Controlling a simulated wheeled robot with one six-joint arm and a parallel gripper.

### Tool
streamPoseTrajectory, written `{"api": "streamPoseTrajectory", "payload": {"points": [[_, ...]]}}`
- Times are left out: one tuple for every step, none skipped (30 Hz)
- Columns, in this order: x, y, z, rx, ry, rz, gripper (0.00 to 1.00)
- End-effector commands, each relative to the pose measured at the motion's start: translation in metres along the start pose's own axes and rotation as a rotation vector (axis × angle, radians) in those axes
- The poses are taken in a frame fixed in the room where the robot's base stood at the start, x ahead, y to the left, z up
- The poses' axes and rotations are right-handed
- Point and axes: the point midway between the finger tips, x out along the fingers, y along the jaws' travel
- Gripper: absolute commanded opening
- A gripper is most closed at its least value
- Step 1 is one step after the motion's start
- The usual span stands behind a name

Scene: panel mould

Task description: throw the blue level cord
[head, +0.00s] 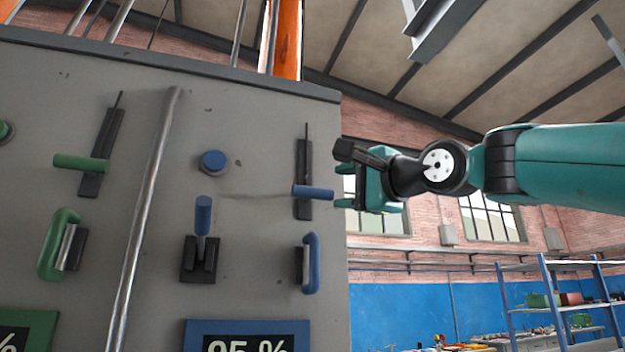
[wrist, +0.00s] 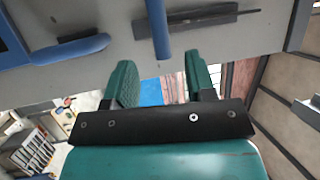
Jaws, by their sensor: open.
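I see no cord; the blue controls on the grey panel (head: 255,110) are rigid. A blue bar (head: 314,192) sticks out sideways from a black upright slot (head: 303,165) near the panel's right edge. Below it is a blue D-shaped pull handle (head: 312,262). To the left are a blue-topped toggle lever (head: 203,215), standing upright in a black bracket, and a round blue knob (head: 213,163). My gripper (head: 345,178) is open and empty, just right of the bar. In the wrist view the bar (wrist: 158,28) points between my fingertips (wrist: 160,62), and the pull handle (wrist: 70,50) is left.
Green controls (head: 80,163) sit on the panel's left part, past a metal pipe (head: 145,220). A blue-framed display (head: 247,328) reading 95 % is below. A shelf rack (head: 550,300) and a cluttered bench stand at the lower right.

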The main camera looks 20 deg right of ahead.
Motion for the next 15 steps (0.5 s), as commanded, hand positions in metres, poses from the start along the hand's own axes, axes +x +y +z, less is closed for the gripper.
{"api": "streamPoseTrajectory", "payload": {"points": [[0.014,-0.003,0.002,0.003,-0.006,0.004,0.51],[0.021,-0.003,0.001,0.003,-0.006,0.005,0.51],[0.030,-0.003,0.001,0.003,-0.005,0.004,0.51],[0.037,-0.002,0.002,0.002,-0.006,0.005,0.51],[0.043,-0.003,0.001,0.002,-0.004,0.004,0.51],[0.051,-0.003,0.001,0.002,-0.004,0.004,0.51],[0.057,-0.003,0.000,0.002,-0.003,0.003,0.51],[0.062,-0.002,0.001,0.002,-0.003,0.004,0.51],[0.068,-0.002,0.001,0.000,-0.003,0.004,0.51],[0.072,-0.002,0.000,0.000,-0.001,0.004,0.51],[0.076,-0.002,0.000,0.000,-0.001,0.003,0.51],[0.081,-0.002,0.000,0.000,-0.001,0.002,0.51],[0.083,-0.001,0.000,0.000,-0.002,0.002,0.51],[0.086,-0.001,0.000,0.000,-0.001,0.002,0.51],[0.088,0.000,0.000,0.000,-0.001,0.002,0.51]]}}
